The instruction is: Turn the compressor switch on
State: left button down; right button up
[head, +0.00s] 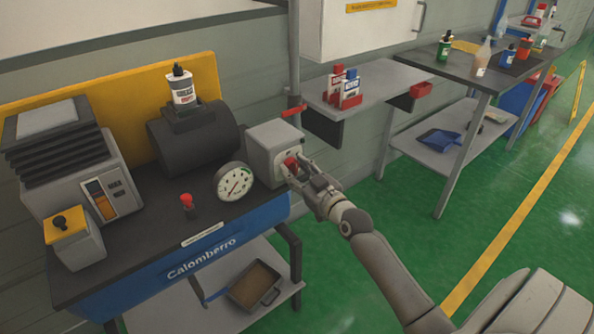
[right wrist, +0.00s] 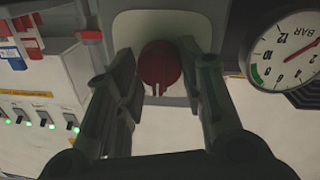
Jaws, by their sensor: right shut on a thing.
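The compressor's switch is a red knob (head: 291,165) on the side of a light grey box (head: 268,147) at the right end of the bench. In the right wrist view the knob (right wrist: 160,65) is dark red and round, on a pale plate (right wrist: 160,20). My right gripper (head: 299,175) is shut on the knob, with one finger on each side of it in the right wrist view (right wrist: 160,75). The fingers partly hide the knob in the head view. My left gripper is not in view.
A round pressure gauge (head: 234,182) stands left of the box. A black tank (head: 193,140) with a bottle (head: 181,88) on top is behind. A red-handled valve (head: 293,111) sits above the box.

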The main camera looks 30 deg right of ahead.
jog(key=m+p, duration=0.2)
jog(key=shift+r+m, duration=0.2)
jog(key=shift+m, duration=0.2)
jog(key=m+p, duration=0.1)
jog(key=m, duration=0.1)
jog(key=shift+m, duration=0.3)
jog(key=m+p, duration=0.1)
jog(key=m, duration=0.2)
jog(key=shift+d+g, duration=0.1)
jog(key=shift+g, duration=0.2)
jog(key=shift+f+m+y+p, duration=0.1)
jog(key=shift+m+y+p, duration=0.2)
jog(key=shift+m, duration=1.2)
jog(key=o, duration=1)
